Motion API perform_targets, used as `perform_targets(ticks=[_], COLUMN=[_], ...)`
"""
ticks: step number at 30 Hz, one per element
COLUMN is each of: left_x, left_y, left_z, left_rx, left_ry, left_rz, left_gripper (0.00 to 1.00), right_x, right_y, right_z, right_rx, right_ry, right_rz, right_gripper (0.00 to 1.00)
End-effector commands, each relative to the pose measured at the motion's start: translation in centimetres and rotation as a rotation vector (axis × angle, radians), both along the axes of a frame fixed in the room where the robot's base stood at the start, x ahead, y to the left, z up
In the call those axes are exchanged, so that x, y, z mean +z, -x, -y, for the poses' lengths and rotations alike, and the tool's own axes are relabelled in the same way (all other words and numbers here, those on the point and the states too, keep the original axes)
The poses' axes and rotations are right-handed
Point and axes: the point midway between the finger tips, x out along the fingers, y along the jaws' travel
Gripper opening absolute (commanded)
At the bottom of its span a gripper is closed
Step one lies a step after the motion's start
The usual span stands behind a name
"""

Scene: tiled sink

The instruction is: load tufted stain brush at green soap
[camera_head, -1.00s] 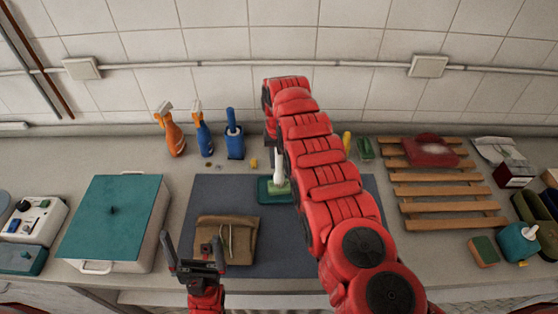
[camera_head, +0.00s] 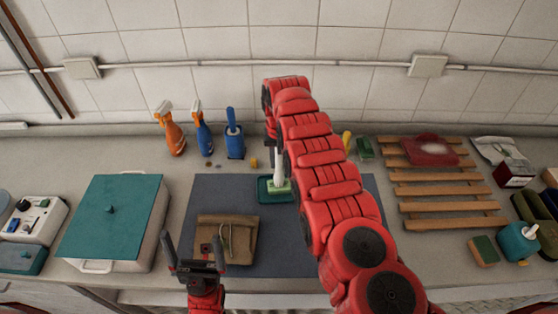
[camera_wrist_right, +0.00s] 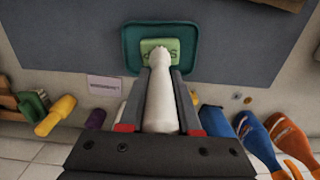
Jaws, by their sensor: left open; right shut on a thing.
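The stain brush, with a white handle (camera_head: 279,167), is held by my right gripper (camera_wrist_right: 160,72), which is shut on it. In the right wrist view the brush handle (camera_wrist_right: 159,100) lies between the fingers, and its far end overlaps the green soap (camera_wrist_right: 174,46). The soap sits in a teal dish (camera_wrist_right: 133,42). In the head view the brush stands nearly upright over the soap (camera_head: 275,192) in the dish (camera_head: 263,188). Contact between bristles and soap cannot be made out. My left gripper (camera_head: 193,245) is open and empty, near the table's front edge.
A brown cloth pouch (camera_head: 213,225) lies on the dark mat (camera_head: 320,262). A lidded box (camera_head: 110,215) stands left. Spray bottles (camera_head: 172,135) and a blue brush holder (camera_head: 235,145) stand behind. A wooden rack (camera_head: 440,191) with a red item (camera_head: 428,152) is on the right.

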Motion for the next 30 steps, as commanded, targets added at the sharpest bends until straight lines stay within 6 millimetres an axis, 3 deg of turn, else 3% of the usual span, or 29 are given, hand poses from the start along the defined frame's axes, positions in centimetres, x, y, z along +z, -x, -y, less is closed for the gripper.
perform_targets(ticks=[5,21,30], left_x=[0.4,3.6,3.9], left_y=[0.0,0.0,0.0], left_z=[0.0,0.0,0.0], left_rx=[0.0,0.0,0.0], left_ry=[0.0,0.0,0.0], left_rz=[0.0,0.0,0.0], left_gripper=[1.0,1.0,1.0], right_x=[0.3,5.1,7.0], right_y=[0.1,0.0,0.1], right_z=[0.0,0.0,0.0], right_rx=[0.001,0.001,0.001], right_ry=[0.001,0.0,0.001], right_rz=[-0.003,0.0,-0.002], right_gripper=[0.0,0.0,0.0])
